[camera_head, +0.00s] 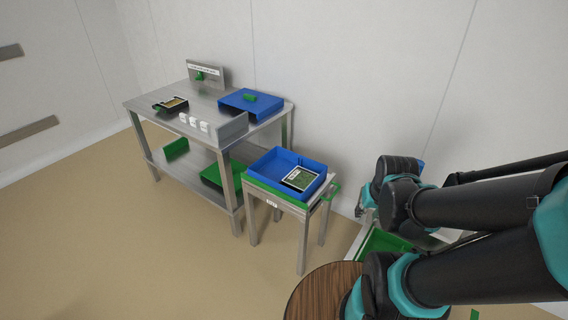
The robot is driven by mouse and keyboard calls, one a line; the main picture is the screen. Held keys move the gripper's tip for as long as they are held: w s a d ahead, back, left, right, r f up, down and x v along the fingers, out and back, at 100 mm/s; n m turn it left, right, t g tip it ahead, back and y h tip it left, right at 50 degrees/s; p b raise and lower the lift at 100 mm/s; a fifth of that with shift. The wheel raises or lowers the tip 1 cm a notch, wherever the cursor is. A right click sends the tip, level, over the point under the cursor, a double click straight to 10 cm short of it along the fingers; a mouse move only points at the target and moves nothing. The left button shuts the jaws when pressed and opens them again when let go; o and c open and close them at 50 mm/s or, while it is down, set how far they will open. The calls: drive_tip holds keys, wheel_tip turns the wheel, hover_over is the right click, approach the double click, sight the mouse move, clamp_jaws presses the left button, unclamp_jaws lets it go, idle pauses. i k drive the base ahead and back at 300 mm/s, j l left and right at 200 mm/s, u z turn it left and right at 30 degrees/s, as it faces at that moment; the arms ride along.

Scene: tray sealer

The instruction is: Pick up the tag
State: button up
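I cannot tell for certain which thing is the tag. Small white pieces (194,122) stand in a row near the front edge of the steel table, beside a grey upright plate (232,128); they may be tags. A small white label with dark marks (271,203) shows on the front of the low stand. My arm (470,208) comes in from the right, over the floor and away from the steel table. My gripper's fingers cannot be made out, and nothing held is visible.
A blue bin (263,167) holding a tray sits on the low stand. A round wooden top (318,296) is in front. Floor at left is clear.

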sight(183, 117)
drive_tip(key=i+j, duration=0.2)
drive_tip(key=j, duration=0.25)
drive_tip(key=i+j, duration=0.2)
drive_tip(key=j, duration=0.3)
drive_tip(key=i+j, duration=0.25)
drive_tip(key=j, duration=0.2)
drive_tip(key=i+j+u, duration=0.1)
drive_tip(key=j, duration=0.4)
drive_tip(key=i+j, duration=0.3)
drive_tip(key=j, duration=0.15)
drive_tip(key=i+j, duration=0.25)
drive_tip(key=j, duration=0.2)
drive_tip(key=i+j, duration=0.25)
drive_tip(key=j, duration=0.2)
drive_tip(key=i+j+u, duration=0.1)
drive_tip(key=j, duration=0.35)
drive_tip(key=i, duration=0.1)
